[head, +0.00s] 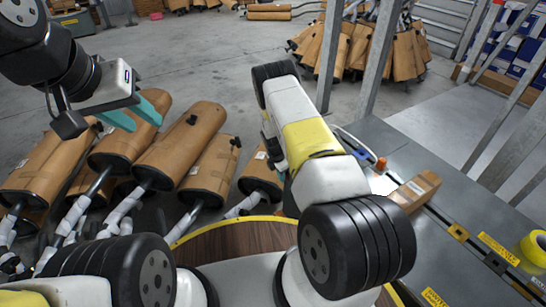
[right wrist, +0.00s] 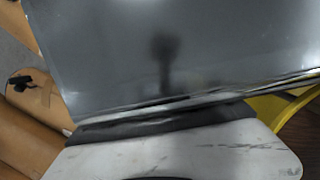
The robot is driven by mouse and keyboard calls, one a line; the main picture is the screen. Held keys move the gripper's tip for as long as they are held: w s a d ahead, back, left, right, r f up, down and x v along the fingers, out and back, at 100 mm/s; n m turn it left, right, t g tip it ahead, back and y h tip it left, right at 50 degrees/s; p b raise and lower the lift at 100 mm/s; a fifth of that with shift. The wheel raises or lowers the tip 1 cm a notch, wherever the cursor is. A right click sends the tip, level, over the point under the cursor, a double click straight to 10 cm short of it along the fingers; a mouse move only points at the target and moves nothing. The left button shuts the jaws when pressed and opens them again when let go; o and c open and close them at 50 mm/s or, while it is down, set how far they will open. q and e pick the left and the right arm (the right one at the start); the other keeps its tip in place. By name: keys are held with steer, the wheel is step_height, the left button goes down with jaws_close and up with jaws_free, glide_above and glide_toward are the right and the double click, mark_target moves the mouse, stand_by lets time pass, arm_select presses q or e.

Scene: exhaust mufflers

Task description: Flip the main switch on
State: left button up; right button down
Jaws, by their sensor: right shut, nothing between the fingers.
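I cannot make out a main switch in either view. My left gripper (head: 145,124) is at the upper left of the head view, its two teal fingers apart and empty, above the wrapped mufflers. My right arm (head: 308,138) reaches up the middle of the head view, beside the grey bench (head: 400,150). The right gripper's fingers do not show; the arm hides that area. In the right wrist view a plain grey surface (right wrist: 190,60) fills most of the picture, very close, with a dark blurred patch on it. I cannot tell what that surface belongs to.
Several cardboard-wrapped mufflers (head: 182,143) lie at left and centre. The bench carries a small orange part (head: 381,164), a cardboard box (head: 415,190) and a yellow tape roll (head: 535,248). A round wooden top (head: 225,245) with yellow rim is in front. Metal posts (head: 329,50) stand behind.

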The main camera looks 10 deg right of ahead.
steer(key=shift+d+r, duration=0.15)
steer(key=shift+r, duration=0.75)
steer(key=s+a+r, duration=0.2)
steer(key=a+r, duration=0.3)
steer(key=r, duration=0.5)
steer(key=shift+a+r, duration=0.1)
